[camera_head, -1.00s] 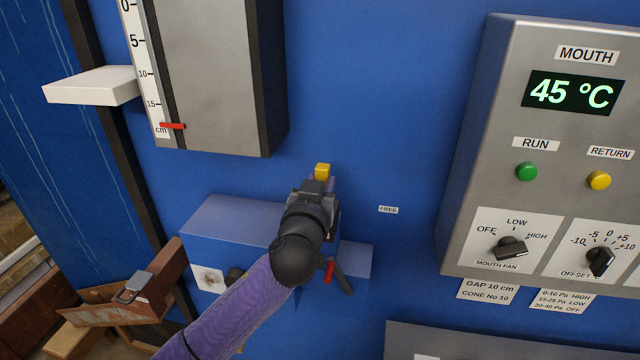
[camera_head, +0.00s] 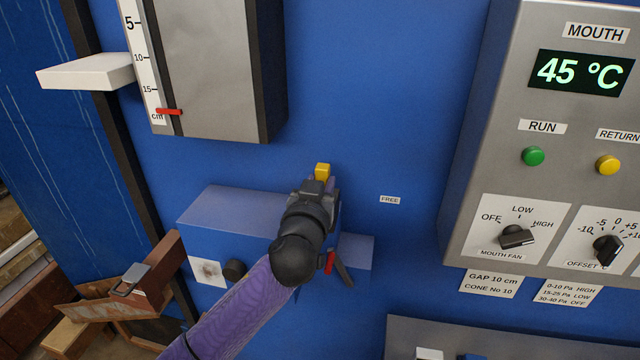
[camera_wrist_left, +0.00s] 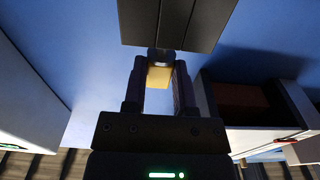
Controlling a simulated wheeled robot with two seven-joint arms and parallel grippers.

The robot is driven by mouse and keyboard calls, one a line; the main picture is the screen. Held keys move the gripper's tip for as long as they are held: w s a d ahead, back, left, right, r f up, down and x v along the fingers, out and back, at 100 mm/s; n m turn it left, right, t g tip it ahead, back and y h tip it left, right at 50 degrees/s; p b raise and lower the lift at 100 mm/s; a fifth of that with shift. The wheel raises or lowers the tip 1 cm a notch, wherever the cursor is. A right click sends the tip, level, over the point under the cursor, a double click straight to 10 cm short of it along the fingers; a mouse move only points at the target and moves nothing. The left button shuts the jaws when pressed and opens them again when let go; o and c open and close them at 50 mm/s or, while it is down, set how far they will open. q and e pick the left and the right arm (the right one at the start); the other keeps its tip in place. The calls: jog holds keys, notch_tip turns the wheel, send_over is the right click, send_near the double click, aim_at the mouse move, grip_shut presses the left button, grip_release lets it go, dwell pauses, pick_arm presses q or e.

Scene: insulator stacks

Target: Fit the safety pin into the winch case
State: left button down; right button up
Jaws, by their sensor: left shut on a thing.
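My left gripper (camera_head: 321,184) is shut on a small yellow block-shaped piece, seemingly the safety pin (camera_head: 322,171). In the left wrist view the yellow piece (camera_wrist_left: 158,76) sits between the two dark fingers (camera_wrist_left: 159,88). A blue box on the wall, seemingly the winch case (camera_head: 225,225), is behind and below the gripper in the head view. My arm covers part of its front. The yellow piece shows above the box's top edge in the picture. Whether it touches anything is hard to tell. Any hole for the pin is hidden. My right gripper is out of view.
A red-marked lever (camera_head: 332,263) shows just below my wrist. A grey cabinet with a cm scale (camera_head: 210,70) hangs above. A control panel (camera_head: 490,140) is at the right. A FREE label (camera_head: 390,200) sits on bare blue wall. A brown bracket (camera_head: 150,285) is at lower left.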

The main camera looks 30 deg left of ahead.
pick_arm(q)
jog(key=shift+f+b, duration=1)
jog(key=shift+f, duration=0.2)
jog(key=shift+c, duration=1.7)
grip_release()
jog(key=shift+r, duration=0.1)
jog(key=v, duration=1)
